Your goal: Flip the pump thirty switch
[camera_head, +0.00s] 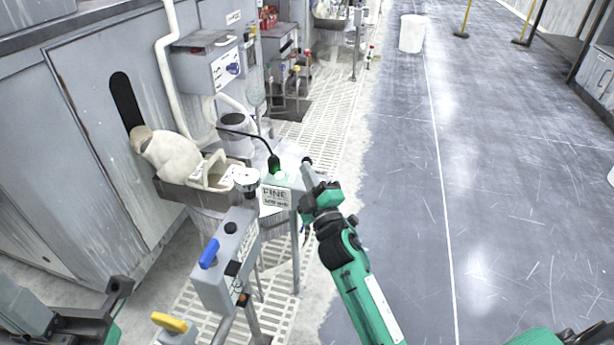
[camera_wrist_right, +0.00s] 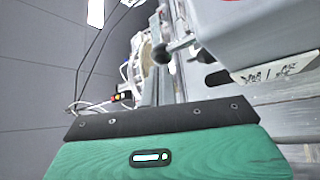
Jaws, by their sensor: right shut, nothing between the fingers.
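No lettering that names pump thirty is readable, so I cannot tell which switch it is. In the head view, a grey control box (camera_head: 228,262) on a post carries a blue lever (camera_head: 209,253) and dark knobs. My right gripper (camera_head: 308,166) is shut and empty, beside the right edge of the bench marked FINE (camera_head: 275,196), to the right of and beyond that box. In the right wrist view, a grey box (camera_wrist_right: 262,32) with a label and a dark round knob (camera_wrist_right: 180,46) is close above my green gripper body. My left gripper (camera_head: 98,310) is at the lower left; its jaw opening is unclear.
Another grey box (camera_head: 213,65) with a blue knob (camera_head: 234,69) stands farther back. A yellow handle (camera_head: 169,322) is low in front. A beige bag (camera_head: 172,155) and a jug (camera_head: 213,172) sit left of the bench. The dark floor (camera_head: 480,190) at right is clear.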

